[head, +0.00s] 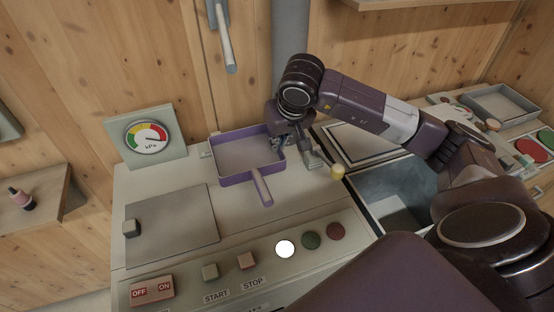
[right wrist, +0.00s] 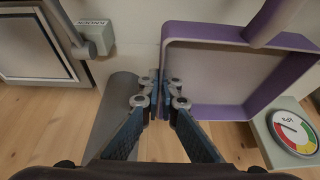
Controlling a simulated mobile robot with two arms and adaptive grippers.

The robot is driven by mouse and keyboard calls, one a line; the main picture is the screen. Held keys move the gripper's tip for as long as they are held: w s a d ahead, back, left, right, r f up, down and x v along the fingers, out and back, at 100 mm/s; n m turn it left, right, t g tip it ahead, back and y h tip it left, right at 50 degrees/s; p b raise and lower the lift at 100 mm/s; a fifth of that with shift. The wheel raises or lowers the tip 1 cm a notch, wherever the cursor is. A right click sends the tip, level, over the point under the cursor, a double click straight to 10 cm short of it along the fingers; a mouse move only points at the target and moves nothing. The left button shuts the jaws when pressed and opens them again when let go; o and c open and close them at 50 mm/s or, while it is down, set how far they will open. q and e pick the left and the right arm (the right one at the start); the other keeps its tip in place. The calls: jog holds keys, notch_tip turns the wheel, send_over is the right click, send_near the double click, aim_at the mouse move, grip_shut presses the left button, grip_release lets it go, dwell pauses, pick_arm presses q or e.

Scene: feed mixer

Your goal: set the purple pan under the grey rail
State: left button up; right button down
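The purple pan (head: 233,170) is a shallow square tray with a grey inside and a purple handle pointing toward me. It is at the back of the pale machine top; I cannot tell whether it touches it. My right gripper (head: 284,142) is at the pan's right wall. In the right wrist view the fingers (right wrist: 160,92) are closed together on the wall of the pan (right wrist: 215,108). A grey bar (head: 226,45) hangs at the wall above and behind the pan; I cannot tell for sure that it is the grey rail. My left gripper is out of view.
A pressure gauge (head: 147,138) stands left of the pan. A grey plate (head: 172,228) lies at front left, with buttons along the front panel. A yellow-knobbed lever (head: 337,172) and an open bin (head: 395,196) are to the right. A grey pipe (head: 290,35) rises behind.

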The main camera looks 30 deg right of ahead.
aim_at(278, 153)
notch_tip(278, 153, down, 3)
jog(key=shift+r, duration=0.1)
jog(key=shift+f+p, duration=0.3)
jog(key=shift+f, duration=0.1)
notch_tip(278, 153, down, 3)
jog(key=shift+f+p, duration=0.1)
jog(key=shift+p, duration=0.3)
jog(key=shift+f, duration=0.35)
jog(key=c, duration=2.6)
grip_release()
jog(key=shift+f, duration=0.15)
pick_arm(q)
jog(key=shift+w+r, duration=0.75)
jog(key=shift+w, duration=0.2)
pick_arm(e)
jog(key=o, duration=0.4)
jog(key=shift+o, duration=0.2)
